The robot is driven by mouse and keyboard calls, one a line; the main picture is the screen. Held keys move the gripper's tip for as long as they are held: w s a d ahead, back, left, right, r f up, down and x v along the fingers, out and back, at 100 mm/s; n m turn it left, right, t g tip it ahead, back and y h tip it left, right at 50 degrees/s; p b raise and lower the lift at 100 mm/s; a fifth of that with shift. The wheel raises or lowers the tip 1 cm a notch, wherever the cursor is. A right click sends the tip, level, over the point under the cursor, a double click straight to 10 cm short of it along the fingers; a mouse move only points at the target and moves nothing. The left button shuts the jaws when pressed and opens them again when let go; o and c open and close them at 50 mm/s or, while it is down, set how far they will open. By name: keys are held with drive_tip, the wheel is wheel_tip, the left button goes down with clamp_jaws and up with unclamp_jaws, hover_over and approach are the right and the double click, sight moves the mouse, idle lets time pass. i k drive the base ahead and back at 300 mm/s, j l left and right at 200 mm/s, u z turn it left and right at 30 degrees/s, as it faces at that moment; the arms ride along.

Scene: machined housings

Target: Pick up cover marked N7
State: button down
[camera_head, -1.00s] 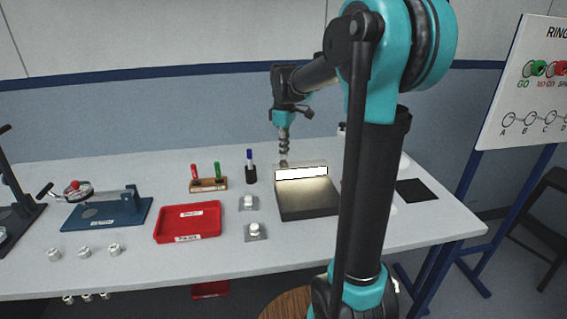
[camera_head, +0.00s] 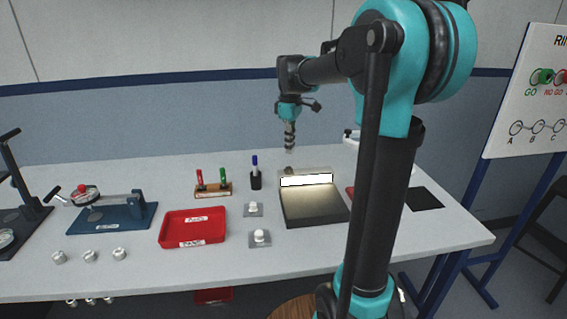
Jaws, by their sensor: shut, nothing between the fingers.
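My gripper (camera_head: 289,149) hangs pointing down above the back of the table, behind the lit box, shut and empty. No mark N7 is readable at this size, so I cannot tell which piece is that cover. Small pale round pieces stand in a row at the front left: one at left (camera_head: 58,257), one in the middle (camera_head: 90,255) and one at right (camera_head: 120,254). Two more white round pieces sit on grey square plates, a rear one (camera_head: 253,208) and a front one (camera_head: 260,236). All are apart from my gripper.
A dark box with a lit white strip (camera_head: 315,207) stands at centre right. My arm hides part of the right side.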

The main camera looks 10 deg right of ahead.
sight(258, 239)
drive_tip(key=k+l, duration=0.45)
drive_tip(key=l, duration=0.25)
drive_tip(key=k+l, duration=0.25)
drive_tip(key=l, duration=0.1)
